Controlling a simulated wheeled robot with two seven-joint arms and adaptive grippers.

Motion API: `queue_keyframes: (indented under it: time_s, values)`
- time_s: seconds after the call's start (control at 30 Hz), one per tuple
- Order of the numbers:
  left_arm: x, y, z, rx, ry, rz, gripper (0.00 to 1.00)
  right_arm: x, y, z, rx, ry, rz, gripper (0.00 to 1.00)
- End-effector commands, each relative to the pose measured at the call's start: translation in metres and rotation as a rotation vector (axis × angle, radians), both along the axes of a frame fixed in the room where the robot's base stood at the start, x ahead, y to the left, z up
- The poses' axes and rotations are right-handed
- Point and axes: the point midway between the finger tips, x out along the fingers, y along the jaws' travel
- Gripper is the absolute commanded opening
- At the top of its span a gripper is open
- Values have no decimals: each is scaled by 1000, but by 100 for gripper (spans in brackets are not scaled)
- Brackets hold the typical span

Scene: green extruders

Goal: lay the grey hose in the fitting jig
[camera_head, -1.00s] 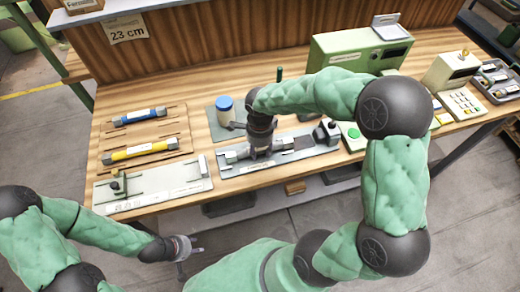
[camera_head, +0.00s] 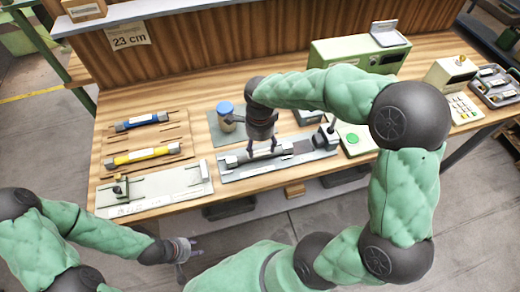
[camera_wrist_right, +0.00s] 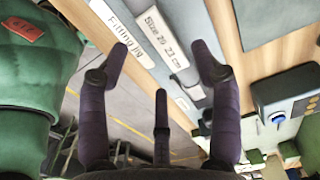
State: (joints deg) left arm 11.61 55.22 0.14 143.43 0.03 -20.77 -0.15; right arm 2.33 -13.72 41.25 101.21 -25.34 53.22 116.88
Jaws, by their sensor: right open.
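The fitting jig (camera_head: 222,176) is a long grey plate on the bench; its label also shows in the wrist view (camera_wrist_right: 124,25). A grey hose (camera_head: 290,148) with paler ends appears to lie lengthwise on it, partly behind my fingers; how well it is seated I cannot tell. My right gripper (camera_head: 263,151) is open just above the jig, pointing down. In the wrist view its fingers (camera_wrist_right: 160,48) are spread with nothing between them. My left gripper (camera_head: 191,250) hangs in front of the bench, empty, its fingers apart.
Left of the jig are a rack with a blue hose (camera_head: 142,120) and a yellow hose (camera_head: 140,156), and a pale fixture plate (camera_head: 155,190). A green machine (camera_head: 350,50) and a green-button box (camera_head: 352,138) are to the right.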

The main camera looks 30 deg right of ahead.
Motion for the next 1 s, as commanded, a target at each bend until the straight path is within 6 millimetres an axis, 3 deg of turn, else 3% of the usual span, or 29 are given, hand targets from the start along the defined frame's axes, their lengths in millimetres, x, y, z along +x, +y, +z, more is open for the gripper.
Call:
queue_keyframes:
  time_s: [0.1, 0.33, 1.0]
  values:
    - [0, 0, 9, 0, 0, 0, 40, 1, 0, 27, 0, -3, 1, 64]
    - [0, 0, 16, 0, 0, 0, 40, 0, 0, 55, 0, 0, 0, 64]
    - [0, 0, 17, 0, 0, 0, 40, 0, 0, 61, 0, 1, 0, 64]
